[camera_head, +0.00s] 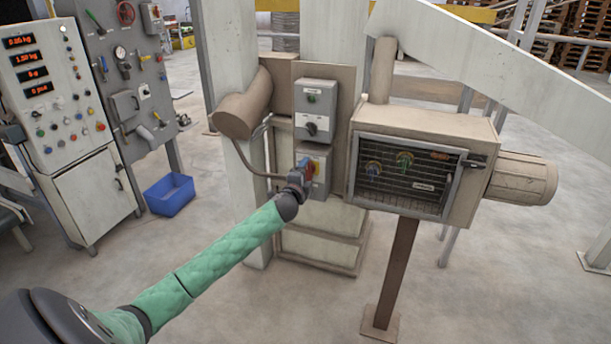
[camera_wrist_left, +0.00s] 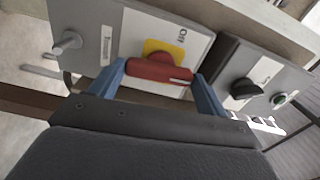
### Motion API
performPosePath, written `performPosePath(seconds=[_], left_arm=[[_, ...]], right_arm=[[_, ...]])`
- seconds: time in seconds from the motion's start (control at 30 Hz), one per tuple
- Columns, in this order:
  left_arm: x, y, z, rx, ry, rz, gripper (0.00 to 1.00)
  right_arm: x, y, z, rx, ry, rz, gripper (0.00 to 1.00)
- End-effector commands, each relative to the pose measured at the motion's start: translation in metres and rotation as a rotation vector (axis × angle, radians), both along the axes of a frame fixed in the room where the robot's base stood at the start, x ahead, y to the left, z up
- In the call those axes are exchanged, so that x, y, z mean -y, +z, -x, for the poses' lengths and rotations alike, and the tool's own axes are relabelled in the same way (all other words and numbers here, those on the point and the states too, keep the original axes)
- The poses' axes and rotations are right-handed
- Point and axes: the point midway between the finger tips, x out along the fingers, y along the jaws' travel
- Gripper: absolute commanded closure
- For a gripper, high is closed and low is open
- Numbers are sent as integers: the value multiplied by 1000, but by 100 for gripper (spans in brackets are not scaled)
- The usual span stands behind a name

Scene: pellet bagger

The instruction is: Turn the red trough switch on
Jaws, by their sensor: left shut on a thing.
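The red trough switch (camera_wrist_left: 158,67) is a red rotary handle on a yellow plate, on a grey box. In the left wrist view the word "Off" is printed beside the yellow plate. The handle lies crosswise between the two blue fingers of my left gripper (camera_wrist_left: 160,84), which is shut on it. In the head view the left gripper (camera_head: 306,172) is at the lower grey box (camera_head: 320,160) and partly hides the red handle. My right gripper is not in view.
Above is another grey box (camera_head: 315,96) with a black knob and green button. To the right stands a caged cabinet (camera_head: 425,135) with a motor (camera_head: 522,178). A control cabinet (camera_head: 58,110) and blue bin (camera_head: 170,195) are at left. The floor in front is clear.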

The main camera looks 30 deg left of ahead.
Motion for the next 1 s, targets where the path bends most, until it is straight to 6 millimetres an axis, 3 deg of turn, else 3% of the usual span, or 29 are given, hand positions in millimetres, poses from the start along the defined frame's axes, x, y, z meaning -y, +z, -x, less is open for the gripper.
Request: performPosePath(seconds=[0.77, 0.8, 0.87, 1.0], left_arm=[[1, -2, 0, -25, -1, -94, 46], [1, -2, 0, -25, -1, -94, 16], [1, -2, 0, -25, -1, -94, 4], [1, -1, 0, -24, -1, -93, 2]], right_arm=[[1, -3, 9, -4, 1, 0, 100], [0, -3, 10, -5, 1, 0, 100], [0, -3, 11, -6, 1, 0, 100], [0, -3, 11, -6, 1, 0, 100]])
